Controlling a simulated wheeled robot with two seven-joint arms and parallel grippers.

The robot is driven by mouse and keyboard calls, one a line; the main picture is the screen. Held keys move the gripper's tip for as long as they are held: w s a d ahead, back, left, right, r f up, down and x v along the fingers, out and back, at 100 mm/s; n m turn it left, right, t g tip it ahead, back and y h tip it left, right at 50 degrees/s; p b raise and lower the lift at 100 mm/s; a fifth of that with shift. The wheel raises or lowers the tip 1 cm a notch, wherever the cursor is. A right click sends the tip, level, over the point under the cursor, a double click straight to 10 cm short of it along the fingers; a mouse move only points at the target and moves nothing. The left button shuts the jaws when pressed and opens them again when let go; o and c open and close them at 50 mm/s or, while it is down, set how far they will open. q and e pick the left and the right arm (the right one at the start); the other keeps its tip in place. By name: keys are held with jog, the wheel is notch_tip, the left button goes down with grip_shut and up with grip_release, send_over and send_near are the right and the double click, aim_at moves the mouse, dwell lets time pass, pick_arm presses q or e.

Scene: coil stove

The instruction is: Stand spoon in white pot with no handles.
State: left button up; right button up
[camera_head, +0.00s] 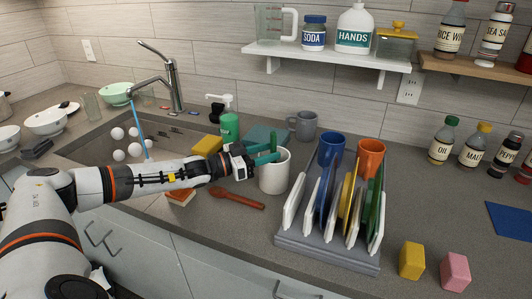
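A plain white pot (275,178) with no handles visible stands upright on the counter, right of the sink. A reddish-brown spoon (237,199) lies flat on the counter, in front and to the left of the pot. My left gripper (268,152) is at the pot's rim, its teal fingers spread apart with nothing visible between them. The fingers cover part of the pot's opening, and I cannot tell whether they touch it. The spoon lies below the gripper and apart from it. My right gripper is not in view.
A grey dish rack (325,253) with plates, a blue cup and an orange cup stands right of the pot. The sink (95,151) holds several white balls.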

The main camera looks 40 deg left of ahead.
pick_arm(q)
jog(key=shift+s+a, duration=0.1)
jog(key=shift+s+a+f, duration=0.1)
jog(key=shift+s+a, duration=0.05)
jog(key=shift+s, duration=0.1)
jog(key=b+v, duration=0.4)
jog(key=v, duration=0.6)
jog(key=shift+a, duration=0.1)
jog(key=shift+s+a, duration=0.25)
jog(key=shift+s, duration=0.25)
